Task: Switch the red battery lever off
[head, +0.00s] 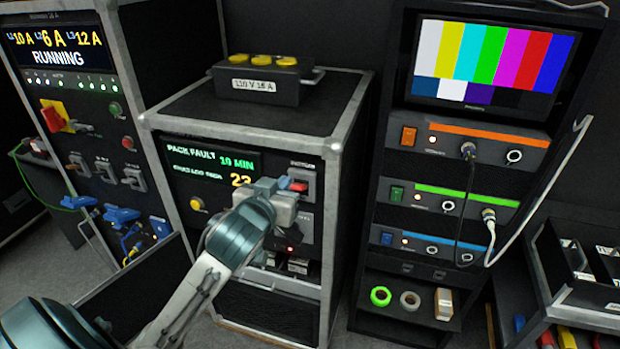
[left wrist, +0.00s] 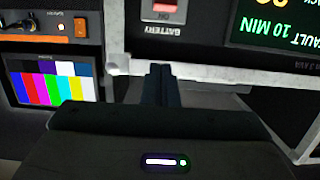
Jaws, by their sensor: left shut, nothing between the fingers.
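The red battery lever (head: 299,186) sits on a light grey plate at the upper right of the battery cabinet's front panel (head: 180,168). In the left wrist view, which is upside down, the red lever (left wrist: 166,4) is cut by the top edge, above the word BATTERY. My left gripper (head: 284,182) is in front of the panel, just left of the lever in the head view, and hides part of the plate. In the left wrist view its fingers (left wrist: 160,70) are shut and empty, short of the lever. I cannot tell the exact gap. My right gripper is not in view.
A black box with yellow knobs (head: 262,82) stands on the cabinet. At right is a rack with a colour-bar monitor (head: 492,62) and cables hanging in front. At left is a power panel (head: 75,120) with a red-yellow switch and blue plugs.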

